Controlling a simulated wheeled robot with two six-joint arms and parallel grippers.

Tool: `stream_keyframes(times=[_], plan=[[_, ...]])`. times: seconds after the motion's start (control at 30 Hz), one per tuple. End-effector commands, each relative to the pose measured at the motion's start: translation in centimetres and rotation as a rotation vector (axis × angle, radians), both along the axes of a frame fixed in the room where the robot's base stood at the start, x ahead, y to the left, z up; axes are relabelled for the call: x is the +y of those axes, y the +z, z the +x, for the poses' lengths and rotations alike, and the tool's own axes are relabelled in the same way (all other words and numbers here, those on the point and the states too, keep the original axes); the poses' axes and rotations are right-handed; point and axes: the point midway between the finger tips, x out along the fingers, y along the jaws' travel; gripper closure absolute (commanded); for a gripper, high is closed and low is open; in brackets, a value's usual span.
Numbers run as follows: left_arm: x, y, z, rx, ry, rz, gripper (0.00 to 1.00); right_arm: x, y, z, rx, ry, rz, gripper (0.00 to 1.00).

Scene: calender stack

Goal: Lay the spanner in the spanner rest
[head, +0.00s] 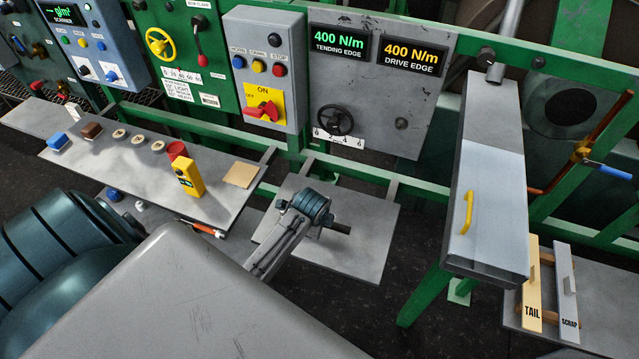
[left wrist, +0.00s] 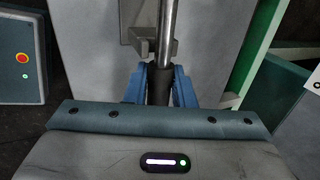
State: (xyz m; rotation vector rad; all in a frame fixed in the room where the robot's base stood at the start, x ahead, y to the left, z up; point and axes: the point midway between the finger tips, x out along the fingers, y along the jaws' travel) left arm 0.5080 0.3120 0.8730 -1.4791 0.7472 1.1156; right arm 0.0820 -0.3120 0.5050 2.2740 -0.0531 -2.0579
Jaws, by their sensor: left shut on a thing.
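My left gripper (left wrist: 158,86) has its blue fingers closed around the dark handle of the spanner (left wrist: 166,25) in the left wrist view. The spanner's bright metal shaft runs up out of the frame, so its far end is hidden. A grey bracket (left wrist: 135,35) shows just behind the shaft; I cannot tell whether it is the spanner rest or whether they touch. In the head view my left gripper (head: 312,207) is over the grey plate in the middle, with its fingers largely hidden. My right gripper is not in view.
A grey shelf (head: 110,165) on the left holds a yellow device (head: 187,177), a red cup and small blocks. A grey panel (head: 375,85) with dials stands behind. A tall grey housing (head: 490,190) with a yellow handle stands at right. The grey plate (head: 365,255) has free room.

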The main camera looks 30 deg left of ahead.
Motion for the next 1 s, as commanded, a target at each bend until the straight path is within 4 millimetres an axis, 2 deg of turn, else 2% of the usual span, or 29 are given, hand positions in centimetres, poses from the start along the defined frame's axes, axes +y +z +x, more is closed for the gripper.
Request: stream_keyframes(times=[0.8,0.83,0.93,1.0], plan=[[-0.01,-1.07,0.02,-0.001,0.000,0.000,1.00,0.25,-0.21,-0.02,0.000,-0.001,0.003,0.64],[-0.01,-1.07,0.02,-0.001,0.000,0.000,0.74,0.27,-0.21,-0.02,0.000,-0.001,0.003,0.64],[-0.01,-1.08,0.01,-0.001,0.000,0.000,0.54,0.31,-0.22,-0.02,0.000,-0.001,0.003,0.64],[-0.02,-1.08,0.01,-0.001,0.000,0.000,0.52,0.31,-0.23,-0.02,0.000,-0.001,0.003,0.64]])
